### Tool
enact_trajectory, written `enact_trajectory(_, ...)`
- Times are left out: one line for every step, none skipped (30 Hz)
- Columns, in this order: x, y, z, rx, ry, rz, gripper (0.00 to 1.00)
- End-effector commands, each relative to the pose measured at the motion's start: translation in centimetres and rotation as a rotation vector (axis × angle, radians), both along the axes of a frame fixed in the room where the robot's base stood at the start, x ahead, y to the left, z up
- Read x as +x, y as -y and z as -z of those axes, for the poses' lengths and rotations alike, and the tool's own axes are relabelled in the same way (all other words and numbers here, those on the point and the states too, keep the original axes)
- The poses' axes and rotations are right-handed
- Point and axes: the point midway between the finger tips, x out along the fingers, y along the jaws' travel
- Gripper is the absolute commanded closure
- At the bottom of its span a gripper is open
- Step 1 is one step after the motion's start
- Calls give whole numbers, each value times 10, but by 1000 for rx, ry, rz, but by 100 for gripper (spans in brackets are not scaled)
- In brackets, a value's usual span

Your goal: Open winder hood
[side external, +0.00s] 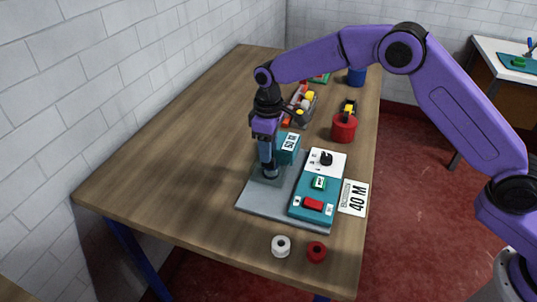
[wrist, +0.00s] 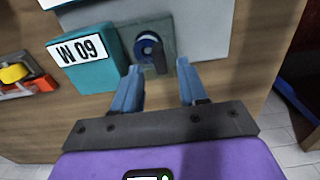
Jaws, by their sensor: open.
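The winder has a grey base plate (side external: 262,203) on the wooden table. A teal box (side external: 288,155) with a white label stands at its back. In the wrist view the teal box (wrist: 100,75) is at upper left, its "60 M" label upside down. A round blue part with a dark bar (wrist: 150,50) sits on a grey square between my fingertips in that view. I cannot tell which part is the hood, or whether it is open. My gripper (side external: 269,175) points down, open, just left of the teal box. It also shows in the wrist view (wrist: 158,68), with nothing visibly held.
A teal and white control panel (side external: 301,198) with a red button and black knob lies right of my gripper. A "40 M" card (side external: 354,198) is beside it. White (side external: 281,246) and red (side external: 316,252) rolls stand in front. A red cylinder (side external: 344,128) stands behind. The table's left is clear.

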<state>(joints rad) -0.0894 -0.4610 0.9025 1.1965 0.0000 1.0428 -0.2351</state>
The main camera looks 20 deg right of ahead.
Motion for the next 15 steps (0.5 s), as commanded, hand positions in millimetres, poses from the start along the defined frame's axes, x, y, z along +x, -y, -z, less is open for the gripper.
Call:
enact_trajectory(0, 0, 8, -1, -2, 0, 57)
enact_trajectory(0, 0, 11, -1, -1, 0, 57)
enact_trajectory(0, 0, 16, -1, -2, 0, 57)
enact_trajectory(0, 0, 19, -1, -1, 0, 57)
enact_trajectory(0, 0, 21, -1, -1, 0, 57)
enact_trajectory(0, 0, 24, -1, -1, 0, 57)
enact_trajectory(0, 0, 25, -1, -1, 0, 57)
enact_trajectory(0, 0, 26, -1, -1, 0, 57)
enact_trajectory(0, 0, 28, -1, -1, 0, 57)
enact_trajectory(0, 0, 28, 0, 0, 0, 57)
enact_trajectory(0, 0, 29, 0, 0, 0, 57)
enact_trajectory(0, 0, 29, 0, 0, 0, 57)
enact_trajectory(0, 0, 29, 0, 0, 0, 57)
enact_trajectory(0, 0, 29, 0, 0, 0, 57)
enact_trajectory(0, 0, 29, 0, 0, 0, 57)
